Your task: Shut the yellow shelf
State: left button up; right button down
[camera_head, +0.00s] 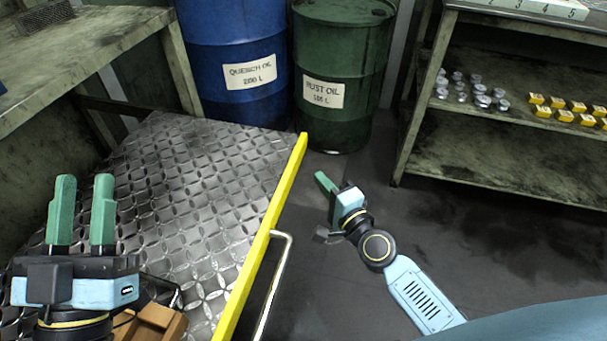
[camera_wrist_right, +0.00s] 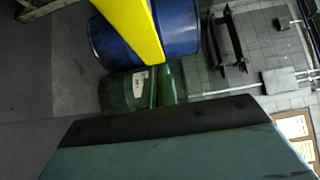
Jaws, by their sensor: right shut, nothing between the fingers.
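The yellow shelf is a pulled-out diamond-plate platform (camera_head: 195,180) with a yellow front edge (camera_head: 262,250) and a bent metal handle (camera_head: 272,285) on its outer side. The yellow edge also crosses the top of the right wrist view (camera_wrist_right: 138,28). My left gripper (camera_head: 82,205) is over the left part of the platform, its two green fingers apart with nothing between them. My right gripper (camera_head: 322,180) is outside the platform, to the right of the yellow edge and apart from it in the picture. Its green fingers are together and empty.
A blue drum (camera_head: 220,30) and a green drum (camera_head: 345,60) stand behind the platform. A rack (camera_head: 450,125) with metal parts and yellow boxes stands at right. A wooden object (camera_head: 152,322) is beside my left wrist. Dark floor (camera_head: 480,240) is clear at right.

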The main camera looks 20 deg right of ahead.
aim_at(295, 165)
jog(key=shift+w+a, duration=1.7)
jog(key=shift+a, duration=0.1)
